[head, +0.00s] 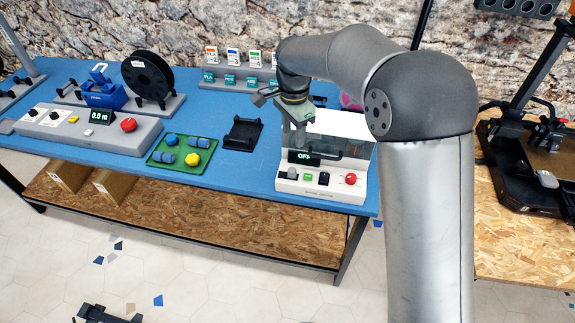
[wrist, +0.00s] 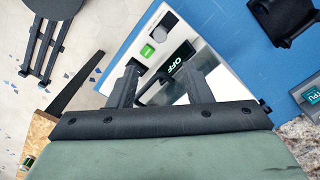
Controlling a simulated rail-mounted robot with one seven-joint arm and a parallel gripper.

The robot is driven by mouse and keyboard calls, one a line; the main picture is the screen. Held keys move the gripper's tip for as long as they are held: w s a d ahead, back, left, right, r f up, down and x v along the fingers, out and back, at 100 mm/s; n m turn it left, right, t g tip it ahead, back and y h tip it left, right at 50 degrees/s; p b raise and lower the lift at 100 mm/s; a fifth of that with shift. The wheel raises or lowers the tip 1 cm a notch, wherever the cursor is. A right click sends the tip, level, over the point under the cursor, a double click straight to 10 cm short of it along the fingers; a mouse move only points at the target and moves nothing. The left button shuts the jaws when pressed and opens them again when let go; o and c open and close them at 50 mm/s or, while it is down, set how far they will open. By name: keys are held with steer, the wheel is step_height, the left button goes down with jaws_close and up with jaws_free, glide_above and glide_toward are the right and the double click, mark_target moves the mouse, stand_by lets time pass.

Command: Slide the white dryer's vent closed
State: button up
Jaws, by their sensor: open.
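The white dryer (head: 326,191) stands at the right end of the blue table, with a clear upper box and a display (head: 304,157) reading OFF. Its front panel has a grey knob (head: 292,172) beside a dark slot, a green button (head: 308,177), a black switch (head: 324,178) and a red button (head: 351,179). I cannot tell for certain which part is the vent. My gripper (head: 298,128) is above the dryer's left part, partly hiding it. In the wrist view my gripper (wrist: 160,82) is open and empty, with the dryer (wrist: 140,80) beyond the fingers.
A black holder (head: 242,133) and a green tray (head: 181,152) with blue and yellow parts lie left of the dryer. A grey control box (head: 80,130) and a black spool (head: 148,78) stand farther left. A tagged rack (head: 236,73) is behind.

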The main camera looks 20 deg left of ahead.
mark_target(292, 170)
step_height(292, 170, down, 14)
steer(key=shift+a+f+p, duration=0.1)
steer(key=shift+f+p, duration=0.05)
steer(key=shift+p, duration=0.7)
jaws_close()
